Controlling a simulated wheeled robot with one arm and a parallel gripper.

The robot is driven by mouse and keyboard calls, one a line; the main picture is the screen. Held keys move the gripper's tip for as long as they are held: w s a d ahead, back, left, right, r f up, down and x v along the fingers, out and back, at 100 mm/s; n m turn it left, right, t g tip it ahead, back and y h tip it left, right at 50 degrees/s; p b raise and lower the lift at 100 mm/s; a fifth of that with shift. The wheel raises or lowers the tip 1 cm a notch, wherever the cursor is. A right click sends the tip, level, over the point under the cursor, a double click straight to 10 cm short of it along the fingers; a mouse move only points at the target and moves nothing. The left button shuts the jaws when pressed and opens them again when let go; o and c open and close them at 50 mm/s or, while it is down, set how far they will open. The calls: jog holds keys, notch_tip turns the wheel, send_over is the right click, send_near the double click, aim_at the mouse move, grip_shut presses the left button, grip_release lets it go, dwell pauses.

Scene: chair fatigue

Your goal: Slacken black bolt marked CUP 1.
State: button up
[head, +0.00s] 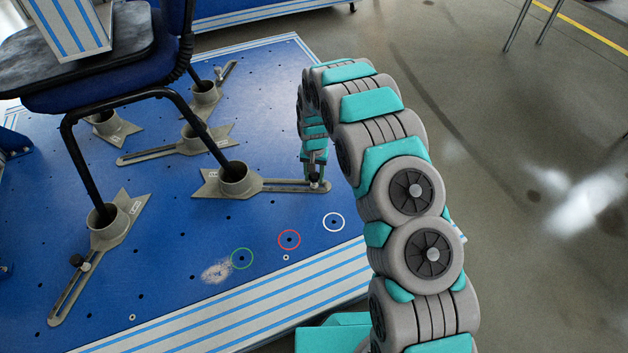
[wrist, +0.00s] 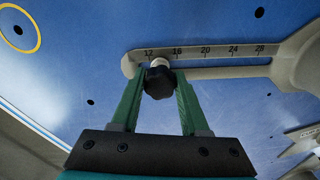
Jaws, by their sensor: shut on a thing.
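My gripper (head: 315,170) reaches down at the right end of a grey slotted arm (head: 275,185) that runs from a cup (head: 236,180) holding a chair leg. In the wrist view, my green fingers (wrist: 158,88) are shut on a black bolt (wrist: 158,80) with a lobed knob, one finger on each side. Its pale shank meets the slotted arm (wrist: 225,72) between the 12 and 16 marks. In the head view the black bolt (head: 314,182) shows just under the fingers. I cannot read a CUP 1 mark on this cup.
A blue chair (head: 110,85) stands with its legs in cups on the blue plate (head: 190,255). Another cup arm (head: 95,260) with a black bolt (head: 80,262) lies at left. Green, red and white rings (head: 334,222) mark holes in front. Open floor lies right.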

jog(key=shift+n, duration=0.3)
jog(key=shift+n, duration=0.5)
jog(key=shift+n+p, duration=0.35)
jog(key=shift+n, duration=0.35)
jog(key=o, duration=0.7)
